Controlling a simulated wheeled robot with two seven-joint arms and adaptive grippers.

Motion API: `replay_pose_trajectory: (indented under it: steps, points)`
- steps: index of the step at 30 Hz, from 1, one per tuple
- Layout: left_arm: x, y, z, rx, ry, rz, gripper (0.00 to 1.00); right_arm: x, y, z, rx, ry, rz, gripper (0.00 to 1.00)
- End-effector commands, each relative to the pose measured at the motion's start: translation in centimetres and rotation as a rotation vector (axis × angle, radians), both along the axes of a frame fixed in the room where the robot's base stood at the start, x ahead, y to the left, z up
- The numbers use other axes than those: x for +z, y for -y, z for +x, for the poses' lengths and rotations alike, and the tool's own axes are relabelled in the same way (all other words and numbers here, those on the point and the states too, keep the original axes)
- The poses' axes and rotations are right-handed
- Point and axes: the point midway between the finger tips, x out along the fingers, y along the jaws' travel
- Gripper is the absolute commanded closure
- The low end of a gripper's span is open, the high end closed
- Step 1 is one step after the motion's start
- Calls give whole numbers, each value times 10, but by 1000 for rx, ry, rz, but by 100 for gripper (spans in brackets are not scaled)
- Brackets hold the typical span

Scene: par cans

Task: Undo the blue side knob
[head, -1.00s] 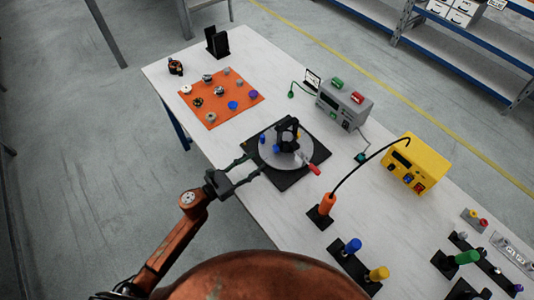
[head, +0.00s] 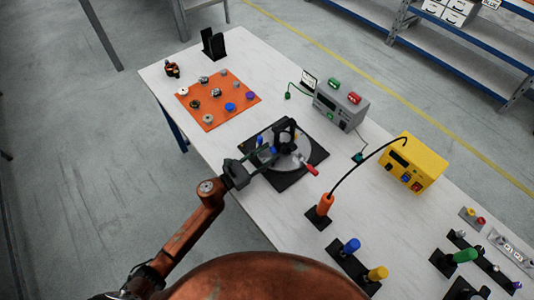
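A black par can fixture (head: 287,128) stands on a round grey plate (head: 301,143) over a black square base (head: 313,160) in the middle of the table. Small blue knobs show on its left side, one at the upper left (head: 260,140) and one lower, close to the can (head: 274,150). A red handle (head: 310,169) sticks out at the lower right. My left gripper (head: 267,157) reaches in from the lower left, fingers apart, with its tips just beside the lower blue knob. I cannot tell if they touch it. My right gripper is not in view.
An orange mat (head: 222,116) with several small knobs lies at the upper left. A grey power box (head: 341,106) and a yellow box (head: 412,165) stand to the right. An orange-handled tool (head: 325,205) stands in front, near blue and yellow posts (head: 351,246).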

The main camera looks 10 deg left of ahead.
Motion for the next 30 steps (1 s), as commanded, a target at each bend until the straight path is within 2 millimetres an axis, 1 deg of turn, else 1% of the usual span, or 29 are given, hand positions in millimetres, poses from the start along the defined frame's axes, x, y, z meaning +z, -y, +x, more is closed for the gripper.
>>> replay_pose_trajectory:
  steps: [1,2,15,19,22,30]
  points:
    - [0,0,0,0,0,0,68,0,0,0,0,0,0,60]
    - [0,0,0,0,0,0,70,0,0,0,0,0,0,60]
    - [0,-1,0,0,0,0,100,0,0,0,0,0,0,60]
    - [0,-1,0,0,-8,-8,100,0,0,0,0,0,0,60]
    - [1,-1,0,0,-54,-54,100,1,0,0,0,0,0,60]
    - [3,0,0,0,-276,-277,100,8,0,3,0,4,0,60]
